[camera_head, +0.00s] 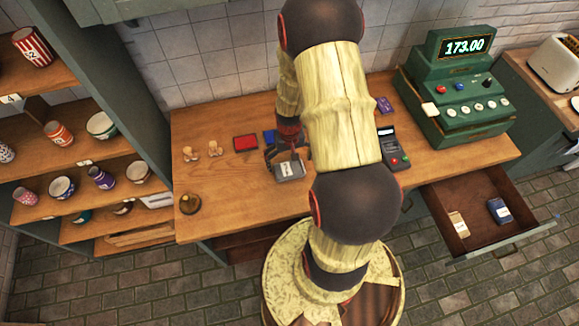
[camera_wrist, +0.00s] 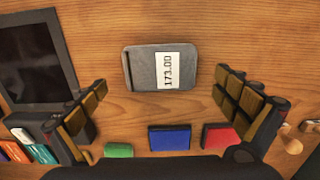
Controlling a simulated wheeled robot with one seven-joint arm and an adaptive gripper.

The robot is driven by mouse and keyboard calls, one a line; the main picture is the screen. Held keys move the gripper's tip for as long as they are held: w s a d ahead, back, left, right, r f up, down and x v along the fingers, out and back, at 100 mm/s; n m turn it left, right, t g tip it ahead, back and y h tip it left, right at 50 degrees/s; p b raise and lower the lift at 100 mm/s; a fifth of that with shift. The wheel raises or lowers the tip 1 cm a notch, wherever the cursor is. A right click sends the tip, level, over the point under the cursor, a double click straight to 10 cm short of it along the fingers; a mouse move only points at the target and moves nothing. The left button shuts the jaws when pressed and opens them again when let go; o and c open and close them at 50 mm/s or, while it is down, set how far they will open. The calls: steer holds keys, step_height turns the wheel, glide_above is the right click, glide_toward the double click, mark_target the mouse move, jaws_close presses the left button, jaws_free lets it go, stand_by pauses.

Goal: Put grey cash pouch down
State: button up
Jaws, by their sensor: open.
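The grey cash pouch (camera_head: 289,171) lies flat on the wooden counter (camera_head: 235,205), with a white label on top. In the wrist view the pouch (camera_wrist: 143,68) shows its label reading 173.00, and it lies between and a little beyond my open fingertips. My gripper (camera_wrist: 162,95) is open, its two padded fingers apart on either side, with no contact visible. In the head view my gripper (camera_head: 284,148) is just behind the pouch, partly hidden by my arm.
Red (camera_head: 245,143) and blue (camera_head: 269,136) pads lie behind the pouch. A card terminal (camera_head: 393,148) and a green cash register (camera_head: 459,95) reading 173.00 stand to the right. An open drawer (camera_head: 480,232) juts out below.

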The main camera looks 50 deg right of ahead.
step_height(320, 180, up, 7)
step_height(320, 180, up, 11)
steer(key=n+t, duration=0.1)
steer(key=n, duration=0.1)
glide_above(290, 169)
steer(key=w+a, duration=0.3)
steer(key=a, duration=0.2)
steer(key=a+r+n+t, duration=0.1)
steer(key=a+r+t, duration=0.1)
steer(key=a+r, duration=0.6)
steer(key=s+a+r+n+t, duration=0.2)
steer(key=s+a+r+n, duration=0.1)
steer(key=s+a+r, duration=0.6)
step_height(290, 169, up, 4)
steer(key=shift+s+a+r+t, duration=0.2)
steer(key=shift+s+a+t, duration=0.1)
steer(key=shift+s, duration=0.45)
steer(key=shift+f, duration=0.15)
step_height(290, 169, down, 16)
steer(key=b, duration=1.6)
